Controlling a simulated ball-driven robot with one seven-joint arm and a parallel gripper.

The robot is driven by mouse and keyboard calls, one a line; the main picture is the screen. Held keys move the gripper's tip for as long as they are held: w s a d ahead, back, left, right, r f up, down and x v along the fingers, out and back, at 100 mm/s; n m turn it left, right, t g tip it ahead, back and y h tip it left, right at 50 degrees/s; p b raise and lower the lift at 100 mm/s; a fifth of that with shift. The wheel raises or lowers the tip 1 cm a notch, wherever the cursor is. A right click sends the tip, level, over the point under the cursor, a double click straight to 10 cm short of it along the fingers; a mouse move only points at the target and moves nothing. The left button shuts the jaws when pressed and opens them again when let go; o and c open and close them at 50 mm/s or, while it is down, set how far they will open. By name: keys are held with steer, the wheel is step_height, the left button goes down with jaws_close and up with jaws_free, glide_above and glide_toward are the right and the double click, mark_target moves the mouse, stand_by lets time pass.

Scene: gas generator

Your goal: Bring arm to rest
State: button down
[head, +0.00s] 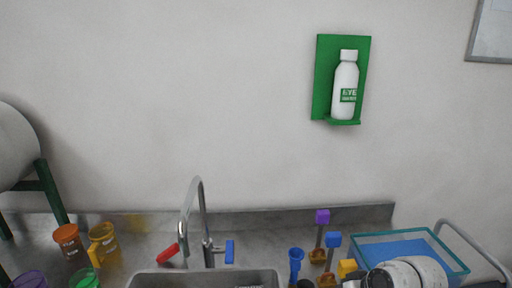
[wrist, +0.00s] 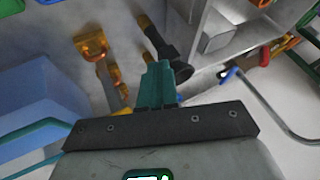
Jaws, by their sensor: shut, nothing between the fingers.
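My gripper (wrist: 158,72) shows in the wrist view with its teal fingers together and nothing between them. The fingers point away from the dark mounting bar, over a grey surface. White rounded links of my arm (head: 408,272) show at the bottom right of the head view, in front of a teal-rimmed blue bin (head: 455,262).
A sink (head: 150,279) with a tap (head: 206,225) is at the bottom middle. Orange (head: 68,240) and yellow (head: 103,240) cups stand at left. Stands with purple (head: 322,216) and blue (head: 332,240) tops are near my arm.

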steer(key=s+f, duration=0.2)
steer(key=s, duration=0.2)
steer(key=s+d+f+m+h, duration=0.1)
steer(key=s+f, duration=0.1)
steer(key=s, duration=0.1)
steer(key=s+d+f+h, duration=0.1)
steer(key=s+f, duration=0.1)
steer(key=s, duration=0.2)
steer(key=shift+s+d+f+t, duration=0.15)
steer(key=shift+s+d+t, duration=0.05)
steer(key=shift+s+t, duration=0.1)
steer(key=s+d+f+g+h, duration=0.1)
steer(key=s+d+f+g, duration=0.1)
steer(key=s, duration=0.8)
steer(key=s+d+f+m+g+h, duration=0.1)
steer(key=s+d+f, duration=0.3)
steer(key=s, duration=0.7)
steer(key=shift+s+d+f+m+g+h, duration=0.35)
steer(key=shift+g+h, duration=0.15)
steer(key=shift+h, duration=0.3)
